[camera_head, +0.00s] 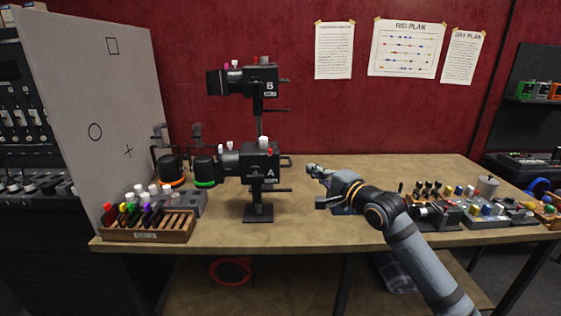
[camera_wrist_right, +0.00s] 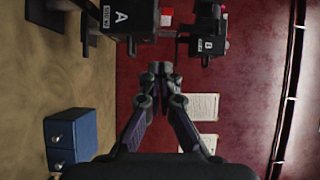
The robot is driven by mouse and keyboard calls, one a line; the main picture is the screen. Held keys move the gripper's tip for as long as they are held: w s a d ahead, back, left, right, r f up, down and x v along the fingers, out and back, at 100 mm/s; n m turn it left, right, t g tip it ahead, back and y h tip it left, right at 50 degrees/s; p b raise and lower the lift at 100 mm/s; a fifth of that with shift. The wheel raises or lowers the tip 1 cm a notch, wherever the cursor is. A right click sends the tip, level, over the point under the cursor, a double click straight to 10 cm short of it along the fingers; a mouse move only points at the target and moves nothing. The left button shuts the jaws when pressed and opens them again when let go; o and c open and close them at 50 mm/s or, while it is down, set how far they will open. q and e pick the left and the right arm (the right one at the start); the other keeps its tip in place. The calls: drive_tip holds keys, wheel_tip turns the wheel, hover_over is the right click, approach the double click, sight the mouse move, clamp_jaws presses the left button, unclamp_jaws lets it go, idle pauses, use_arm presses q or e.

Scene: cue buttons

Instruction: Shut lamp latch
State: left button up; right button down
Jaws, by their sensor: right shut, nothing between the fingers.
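Two black lamps stand one above the other on a post: lamp A (camera_head: 247,163) below and lamp B (camera_head: 245,80) above. Both have white and red knobs on top and a small lever at the right side. I cannot tell which part is the latch. My right gripper (camera_head: 314,169) is shut and empty, to the right of lamp A and apart from it. In the right wrist view, which is turned sideways, the closed fingertips (camera_wrist_right: 160,70) are in the middle, with lamp A (camera_wrist_right: 122,18) and lamp B (camera_wrist_right: 205,42) beyond. My left gripper is not in view.
A wooden rack (camera_head: 150,232) with coloured pieces sits at the table's front left, below a grey panel (camera_head: 95,90). A blue drawer box (camera_wrist_right: 70,138) is near my right arm. Several small boxes and controls crowd the right side. The table's back middle is clear.

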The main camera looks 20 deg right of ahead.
drive_tip(key=shift+s+a+r, duration=0.1)
drive_tip(key=shift+a+r, duration=0.05)
drive_tip(key=shift+r, duration=0.35)
drive_tip(key=a+p+x, duration=0.2)
drive_tip(key=p+x, duration=0.2)
drive_tip(key=x, duration=0.9)
drive_tip(key=shift+s+a, duration=0.4)
drive_tip(key=shift+s, duration=0.05)
